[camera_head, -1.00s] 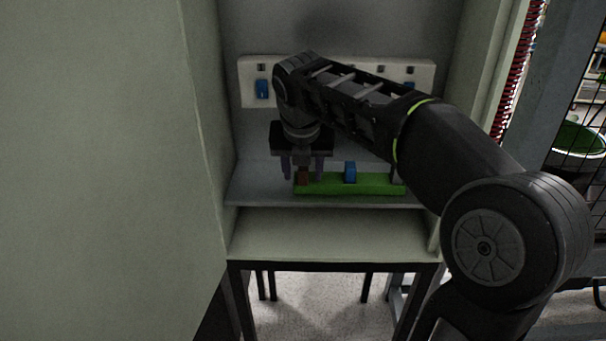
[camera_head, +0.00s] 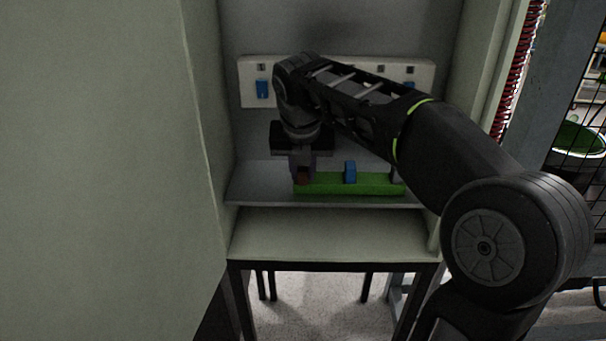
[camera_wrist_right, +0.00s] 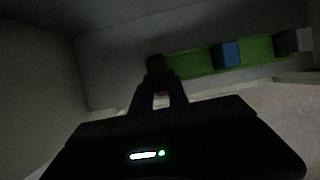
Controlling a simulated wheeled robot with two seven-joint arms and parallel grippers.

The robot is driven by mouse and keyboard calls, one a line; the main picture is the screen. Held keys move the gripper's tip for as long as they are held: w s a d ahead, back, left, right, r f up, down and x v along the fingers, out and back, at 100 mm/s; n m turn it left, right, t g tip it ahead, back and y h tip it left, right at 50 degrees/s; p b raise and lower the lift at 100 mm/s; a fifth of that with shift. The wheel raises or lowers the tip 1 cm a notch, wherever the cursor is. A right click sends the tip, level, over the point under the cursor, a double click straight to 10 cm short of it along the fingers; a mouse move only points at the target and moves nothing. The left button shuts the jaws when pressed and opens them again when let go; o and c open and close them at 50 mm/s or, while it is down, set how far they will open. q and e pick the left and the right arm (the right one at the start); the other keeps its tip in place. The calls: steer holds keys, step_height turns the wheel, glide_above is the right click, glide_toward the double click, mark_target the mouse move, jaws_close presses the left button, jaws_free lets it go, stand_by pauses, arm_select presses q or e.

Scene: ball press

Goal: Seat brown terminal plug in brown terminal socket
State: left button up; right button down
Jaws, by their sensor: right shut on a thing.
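The brown terminal plug (camera_head: 303,177) stands at the left end of a green strip (camera_head: 375,189) on the cabinet shelf. My right gripper (camera_head: 303,172) points down over it and is shut on it. In the right wrist view the brown plug (camera_wrist_right: 156,68) shows between the fingertips of the right gripper (camera_wrist_right: 158,84), at the strip's left end. A white socket panel (camera_head: 250,69) is on the back wall, partly hidden behind my right arm. I cannot make out which of its sockets is the brown one. My left gripper is not in view.
A blue plug (camera_head: 350,172) stands mid-strip, and a grey plug (camera_wrist_right: 293,41) stands at its right end. Another blue piece (camera_head: 262,89) sits in the panel's left part. Cabinet walls close in both sides. The shelf left of the strip is clear.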

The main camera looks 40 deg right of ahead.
mark_target(301, 170)
steer(key=shift+r, duration=0.1)
stand_by(0.3)
steer(key=shift+s+a+r, duration=0.1)
steer(key=shift+a+r, duration=0.05)
steer(key=shift+r, duration=0.15)
step_height(301, 170, up, 7)
steer(key=shift+f, duration=0.2)
steer(key=s+a+p, duration=0.1)
steer(key=s+a, duration=1.2)
steer(key=s, duration=0.1)
steer(key=shift+s+f, duration=0.2)
steer(key=shift+s, duration=0.15)
